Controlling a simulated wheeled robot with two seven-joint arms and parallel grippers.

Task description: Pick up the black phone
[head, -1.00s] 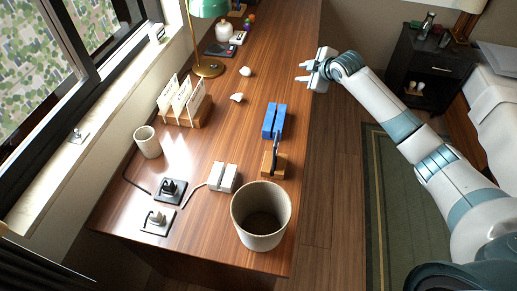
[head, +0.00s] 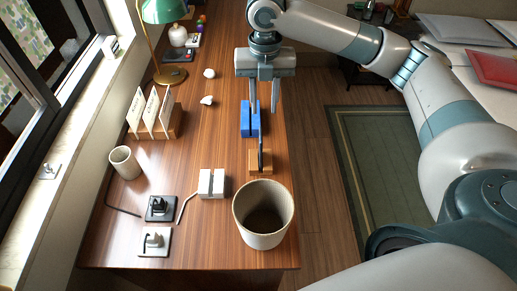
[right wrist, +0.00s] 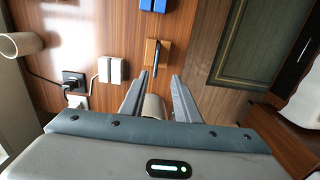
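The black phone (head: 261,155) stands on edge in a small wooden stand (head: 262,169) near the desk's right edge; I see it nearly edge-on as a thin dark strip. In the right wrist view the phone (right wrist: 156,58) rises from the stand (right wrist: 151,45), just beyond the fingertips. My right gripper (head: 264,110) is open and empty, pointing down above the desk, behind and above the phone. Its two fingers (right wrist: 157,82) are apart in the wrist view. My left gripper is not in view.
A blue holder (head: 250,122) stands just behind the phone stand. A beige bin (head: 263,236) stands in front of it. A white box (head: 212,183), a cup (head: 124,162) and a card rack (head: 172,126) are to the left. The desk's middle is bare.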

